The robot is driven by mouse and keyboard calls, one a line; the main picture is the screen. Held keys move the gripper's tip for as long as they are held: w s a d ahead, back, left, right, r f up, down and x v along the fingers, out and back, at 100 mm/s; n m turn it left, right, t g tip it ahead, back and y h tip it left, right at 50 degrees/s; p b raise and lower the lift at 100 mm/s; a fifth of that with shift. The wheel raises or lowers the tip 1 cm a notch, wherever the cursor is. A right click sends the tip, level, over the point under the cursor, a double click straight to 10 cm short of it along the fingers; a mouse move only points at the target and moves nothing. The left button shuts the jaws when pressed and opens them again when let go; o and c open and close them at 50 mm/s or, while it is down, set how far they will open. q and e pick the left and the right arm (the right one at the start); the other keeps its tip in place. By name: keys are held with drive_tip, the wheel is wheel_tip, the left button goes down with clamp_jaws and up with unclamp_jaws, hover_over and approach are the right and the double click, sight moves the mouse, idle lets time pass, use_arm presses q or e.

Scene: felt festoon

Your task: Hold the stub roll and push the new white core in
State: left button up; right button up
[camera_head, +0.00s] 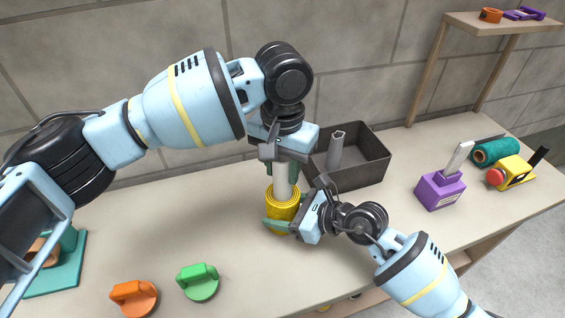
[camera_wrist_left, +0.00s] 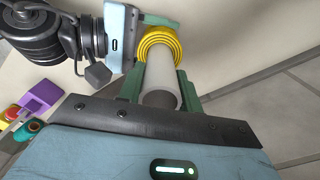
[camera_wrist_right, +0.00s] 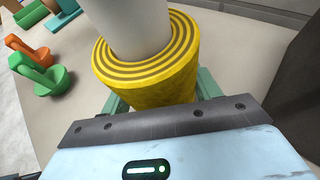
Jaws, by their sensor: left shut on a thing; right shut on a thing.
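The yellow stub roll (camera_head: 283,203) stands upright on the table, its wound layers showing as rings on top. My right gripper (camera_head: 283,226) is shut around it near the table; the roll also shows in the right wrist view (camera_wrist_right: 150,75). The white core (camera_head: 284,178) is upright, its lower end in the middle of the roll. My left gripper (camera_head: 287,174) is shut on the core above the roll. The core also shows in the left wrist view (camera_wrist_left: 163,82), with its hollow upper end facing the camera. How deep the core sits is hidden inside the roll.
A dark open bin (camera_head: 365,172) holding a grey tube (camera_head: 335,150) stands just behind. A purple block (camera_head: 440,190), teal roll (camera_head: 495,151) and yellow tool (camera_head: 515,171) are at right. Orange (camera_head: 134,297) and green (camera_head: 198,281) handled discs lie front left. A shelf (camera_head: 500,22) stands back right.

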use_arm(q)
drive_tip(key=shift+f, duration=1.75)
drive_tip(key=o, duration=1.1)
drive_tip(key=shift+c, duration=0.2)
wheel_tip(320, 180, up, 12)
wheel_tip(320, 180, up, 10)
idle(0.8)
idle(0.3)
